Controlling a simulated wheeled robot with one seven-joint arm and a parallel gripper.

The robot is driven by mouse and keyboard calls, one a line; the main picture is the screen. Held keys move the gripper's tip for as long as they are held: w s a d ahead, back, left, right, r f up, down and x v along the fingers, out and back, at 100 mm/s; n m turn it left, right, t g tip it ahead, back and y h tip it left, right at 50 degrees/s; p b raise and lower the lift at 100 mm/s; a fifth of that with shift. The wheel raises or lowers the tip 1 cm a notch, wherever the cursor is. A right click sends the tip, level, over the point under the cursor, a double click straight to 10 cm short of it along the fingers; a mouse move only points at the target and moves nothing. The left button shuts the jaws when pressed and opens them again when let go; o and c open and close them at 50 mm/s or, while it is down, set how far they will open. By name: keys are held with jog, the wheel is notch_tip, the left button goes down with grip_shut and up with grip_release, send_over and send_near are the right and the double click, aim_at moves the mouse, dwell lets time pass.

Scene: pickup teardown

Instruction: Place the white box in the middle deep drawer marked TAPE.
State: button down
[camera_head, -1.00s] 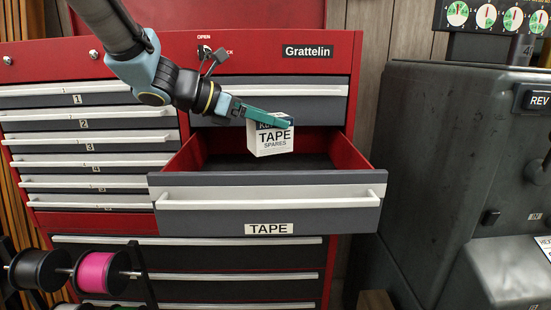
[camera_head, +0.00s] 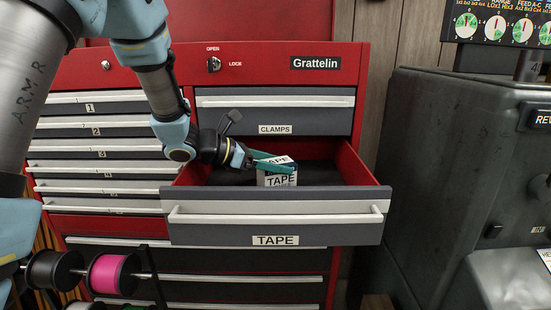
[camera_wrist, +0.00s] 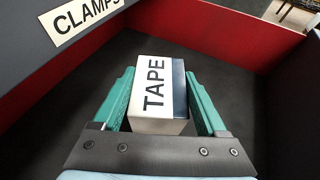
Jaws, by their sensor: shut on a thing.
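The white box (camera_head: 284,180), lettered TAPE with a dark band on one side, is inside the open TAPE drawer (camera_head: 276,213). My gripper (camera_head: 274,166) reaches in from the left and is shut on the box. In the wrist view the green fingers of my gripper (camera_wrist: 162,100) lie on both sides of the white box (camera_wrist: 160,88), above the dark drawer floor (camera_wrist: 225,85). The drawer front hides the box's lower part in the head view, so I cannot tell whether it touches the floor.
The shut CLAMPS drawer (camera_head: 276,112) is just above the open one. Red side walls (camera_wrist: 240,25) bound the drawer, with bare floor around the box. Numbered drawers (camera_head: 100,150) are at left, cable spools (camera_head: 110,274) at lower left, and a dark machine (camera_head: 440,170) at right.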

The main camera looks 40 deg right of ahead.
grip_release()
jog(key=shift+a, duration=0.1)
jog(key=b+v, duration=0.3)
jog(key=v, duration=0.9)
